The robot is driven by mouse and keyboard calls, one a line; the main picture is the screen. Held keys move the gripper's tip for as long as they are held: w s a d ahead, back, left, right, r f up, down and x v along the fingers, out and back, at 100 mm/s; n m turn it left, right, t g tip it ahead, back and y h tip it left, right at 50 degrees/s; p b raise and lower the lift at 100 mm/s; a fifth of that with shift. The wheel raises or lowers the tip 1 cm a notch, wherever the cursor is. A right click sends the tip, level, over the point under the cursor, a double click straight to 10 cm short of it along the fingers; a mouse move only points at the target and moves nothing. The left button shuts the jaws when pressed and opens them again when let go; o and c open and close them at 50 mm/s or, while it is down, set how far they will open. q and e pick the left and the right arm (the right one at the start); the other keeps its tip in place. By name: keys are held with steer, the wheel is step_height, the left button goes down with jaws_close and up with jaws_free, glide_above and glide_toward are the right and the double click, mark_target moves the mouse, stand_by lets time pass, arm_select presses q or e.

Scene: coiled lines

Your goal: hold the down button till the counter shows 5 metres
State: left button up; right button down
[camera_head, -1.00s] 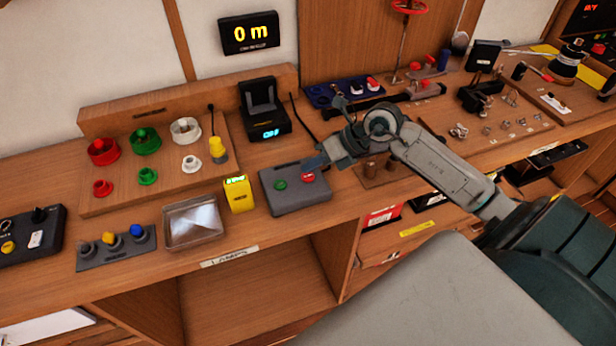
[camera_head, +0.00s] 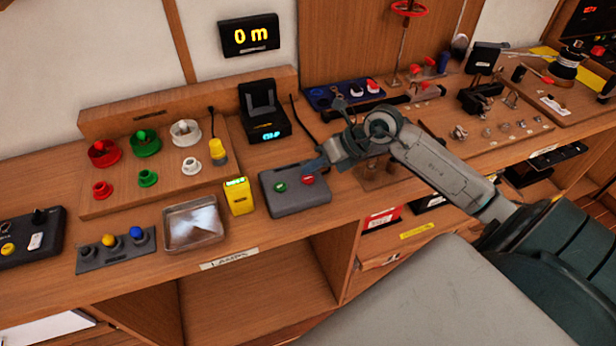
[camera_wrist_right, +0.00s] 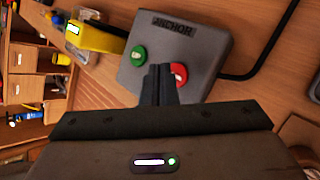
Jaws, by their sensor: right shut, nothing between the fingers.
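The counter (camera_head: 249,35) on the wall reads 0 m in yellow digits. The grey anchor control box (camera_head: 298,200) lies on the bench with a green button (camera_head: 280,187) and a red button (camera_head: 308,180). In the right wrist view the box (camera_wrist_right: 195,45) carries the word ANCHOR, with the green button (camera_wrist_right: 138,55) and red button (camera_wrist_right: 179,74). I cannot read which is down. My right gripper (camera_head: 316,164) is shut and empty, its tips (camera_wrist_right: 161,70) close by the red button. Contact cannot be told. My left gripper is out of view.
A yellow device (camera_head: 238,197) stands just left of the box, beside a metal tray (camera_head: 193,224). A black dock (camera_head: 265,113) stands behind. A cable runs from the box. The bench's front edge is close in front of the box.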

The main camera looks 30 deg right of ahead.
stand_by(0.8)
steer(key=shift+f+b, duration=0.45)
steer(key=shift+b, duration=0.05)
steer(key=shift+f+b, duration=0.4)
steer(key=shift+b, duration=0.05)
stand_by(6.2)
